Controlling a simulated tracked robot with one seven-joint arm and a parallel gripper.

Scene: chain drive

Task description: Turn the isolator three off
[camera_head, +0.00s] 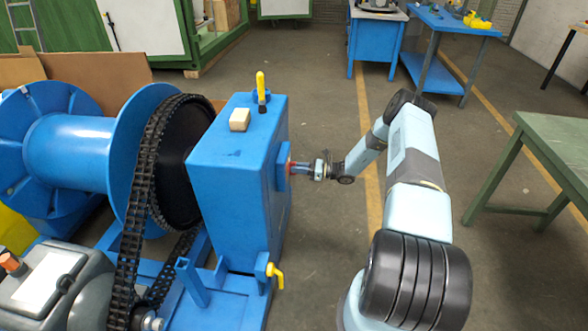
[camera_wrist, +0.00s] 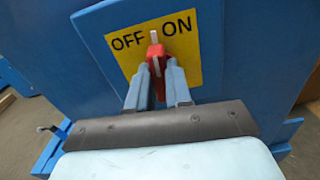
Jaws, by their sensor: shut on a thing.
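The isolator's red handle (camera_wrist: 157,56) sits on a yellow plate (camera_wrist: 207,72) marked OFF at the left and ON at the right. Its white mark points up, between the two words. My gripper (camera_wrist: 157,72) is shut on the red handle, one blue-grey finger on each side. In the head view, my gripper (camera_head: 298,168) reaches the right side of the blue gearbox housing (camera_head: 232,175) from the right. The plate's lettering is hidden in that view. No number three shows on the plate.
A yellow lever (camera_head: 261,88) stands on top of the housing, and a yellow valve handle (camera_head: 275,275) sticks out low on its right. The chain (camera_head: 140,200) and blue drum (camera_head: 70,150) are at the left. A green table (camera_head: 560,140) stands at the right.

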